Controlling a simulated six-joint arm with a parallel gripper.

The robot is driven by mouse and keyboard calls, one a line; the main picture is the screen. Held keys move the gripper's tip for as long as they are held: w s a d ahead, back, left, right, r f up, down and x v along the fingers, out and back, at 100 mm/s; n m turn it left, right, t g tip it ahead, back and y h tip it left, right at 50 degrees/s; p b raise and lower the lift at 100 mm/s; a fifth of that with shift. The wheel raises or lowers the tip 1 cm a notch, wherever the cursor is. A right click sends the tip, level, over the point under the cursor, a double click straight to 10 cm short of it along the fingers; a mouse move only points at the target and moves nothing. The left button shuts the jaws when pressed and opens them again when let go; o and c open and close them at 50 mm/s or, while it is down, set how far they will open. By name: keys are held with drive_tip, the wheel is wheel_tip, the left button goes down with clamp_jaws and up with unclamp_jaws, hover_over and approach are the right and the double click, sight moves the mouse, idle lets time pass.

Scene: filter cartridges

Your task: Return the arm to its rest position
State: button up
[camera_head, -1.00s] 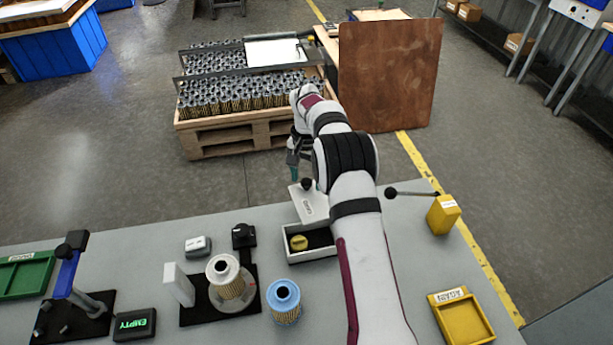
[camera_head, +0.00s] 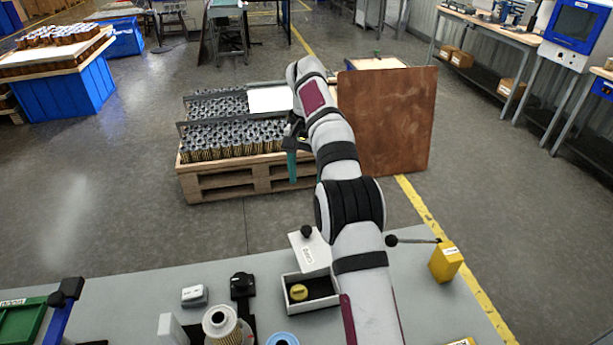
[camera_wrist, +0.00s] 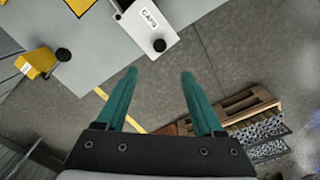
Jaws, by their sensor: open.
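My gripper (camera_head: 291,165) hangs beyond the far edge of the bench, raised in front of the pallet of cartridges. In the wrist view my gripper (camera_wrist: 158,75) shows two teal fingers spread apart with nothing between them. The floor and the bench edge lie beyond the fingers. My arm reaches from the bottom of the head view up toward the pallet.
A caps box (camera_head: 289,306) with a yellow cap stands on the bench, its lid (camera_head: 311,252) open. A yellow box (camera_head: 446,262) with a black-knobbed lever stands right of my arm. A wooden pallet (camera_head: 240,187) holds rows of cartridges; a brown board (camera_head: 390,120) stands beside it.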

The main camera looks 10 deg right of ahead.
idle(0.3)
drive_tip(key=s+a+r+n, duration=0.1)
drive_tip(key=s+r, duration=0.3)
drive_tip(key=s, duration=0.4)
drive_tip(key=s+a+r, duration=0.2)
drive_tip(key=s+r, duration=0.1)
drive_tip(key=s, duration=0.4)
drive_tip(key=s+a+f+y, duration=0.1)
drive_tip(key=s+f, duration=0.3)
drive_tip(key=s, duration=0.9)
drive_tip(key=s+a+f+n, duration=0.1)
drive_tip(key=s+f, duration=0.3)
drive_tip(key=s, duration=0.9)
drive_tip(key=shift+a+y, duration=0.4)
drive_tip(key=shift+a, duration=0.05)
